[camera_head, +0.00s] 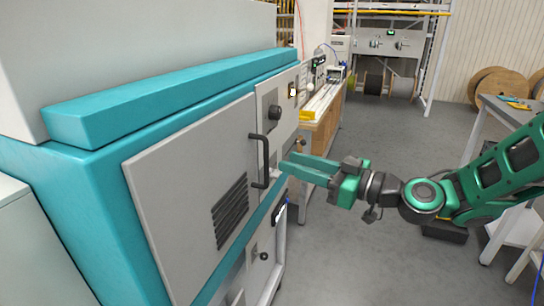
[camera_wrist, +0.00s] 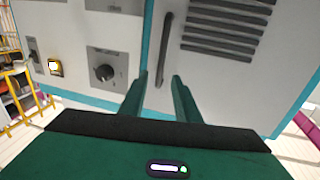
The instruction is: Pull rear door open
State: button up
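The grey door (camera_head: 190,190) on the side of the teal machine has a dark vertical bar handle (camera_head: 258,160) near its right edge and a slatted vent (camera_head: 230,211). The door looks shut, flush with the panel. My gripper (camera_head: 285,166) is just right of the handle in the head view, its green fingers pointing at the machine. In the wrist view my gripper (camera_wrist: 160,82) is open and empty. The handle (camera_wrist: 164,50) is ahead of the fingers, its near end lined up with the gap between them. I see no clear contact.
A panel with a dark knob (camera_wrist: 103,72) and a lit switch (camera_wrist: 54,67) is beside the door. A bench (camera_head: 322,115) stands beyond the machine. A grey table (camera_head: 500,112) is at the right. The grey floor (camera_head: 365,235) between is mostly clear.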

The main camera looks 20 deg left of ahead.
jog(key=x, duration=0.8)
jog(key=shift+w+a, duration=0.1)
jog(key=shift+a, duration=0.1)
